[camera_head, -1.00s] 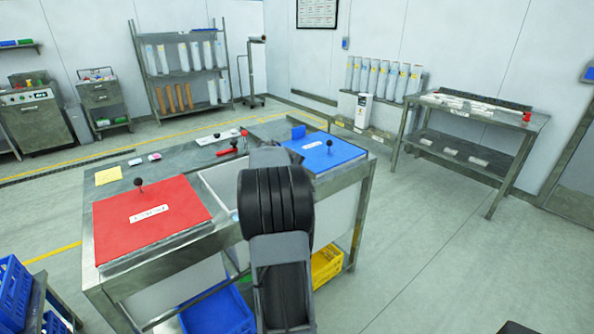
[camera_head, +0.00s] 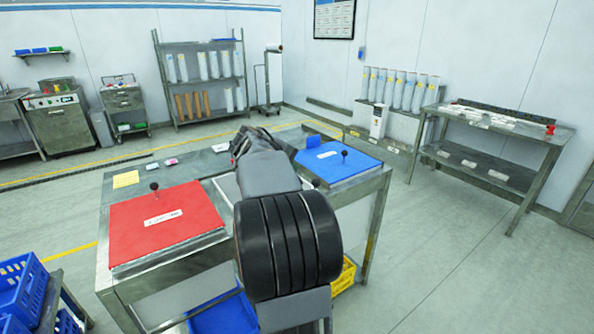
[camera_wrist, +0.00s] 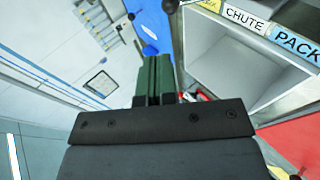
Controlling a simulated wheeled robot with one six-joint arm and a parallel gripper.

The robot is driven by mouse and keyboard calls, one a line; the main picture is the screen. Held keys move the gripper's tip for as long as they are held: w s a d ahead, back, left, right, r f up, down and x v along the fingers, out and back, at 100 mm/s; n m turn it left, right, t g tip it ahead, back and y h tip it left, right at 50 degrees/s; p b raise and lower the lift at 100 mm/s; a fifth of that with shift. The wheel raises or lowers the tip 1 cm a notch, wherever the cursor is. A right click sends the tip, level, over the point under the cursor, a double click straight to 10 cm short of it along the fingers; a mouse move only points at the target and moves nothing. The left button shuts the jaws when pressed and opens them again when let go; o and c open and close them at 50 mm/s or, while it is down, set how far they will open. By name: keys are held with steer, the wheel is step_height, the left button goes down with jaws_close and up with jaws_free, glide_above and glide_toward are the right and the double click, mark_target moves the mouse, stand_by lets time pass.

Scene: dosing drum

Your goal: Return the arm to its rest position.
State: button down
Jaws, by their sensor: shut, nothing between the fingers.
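My arm extends forward over the metal workbench (camera_head: 118,285), between the red lid (camera_head: 165,222) on the left and the blue lid (camera_head: 338,165) on the right. In the wrist view, my gripper (camera_wrist: 153,75) shows as two dark green fingers side by side, shut with nothing between them. In the head view the dark end of the arm is above the middle of the bench, and the fingers cannot be made out. A white-lined opening (camera_wrist: 225,60) with "CHUTE" and "PACK" labels lies to the right of the fingers in the wrist view.
A yellow note (camera_head: 125,179) lies on the bench. Blue crates (camera_head: 22,290) stand at the lower left, and a yellow crate (camera_head: 345,276) sits under the bench. A shelf rack (camera_head: 200,80) and a side table (camera_head: 500,130) stand farther back. Floor to the right is clear.

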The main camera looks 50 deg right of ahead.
steer(key=shift+a+r, duration=0.15)
steer(key=shift+a, duration=0.05)
stand_by(0.6)
steer(key=s+a+f+t+y+p, duration=0.1)
steer(key=a+f+y, duration=0.2)
steer(key=a+f, duration=0.3)
steer(key=a+f+t+y, duration=0.1)
steer(key=a+f+y, duration=0.25)
steer(key=a, duration=0.55)
steer(key=s+a+n+t+y+p, duration=0.1)
steer(key=s+a+y, duration=0.1)
steer(key=a, duration=0.9)
steer(key=s+a+n+t+y+p, duration=0.1)
steer(key=s+a, duration=0.3)
steer(key=a, duration=0.7)
steer(key=shift+s+a+f+n+y+p, duration=0.15)
steer(key=shift+s+a+n+y+p, duration=0.25)
steer(key=shift+y+p, duration=0.25)
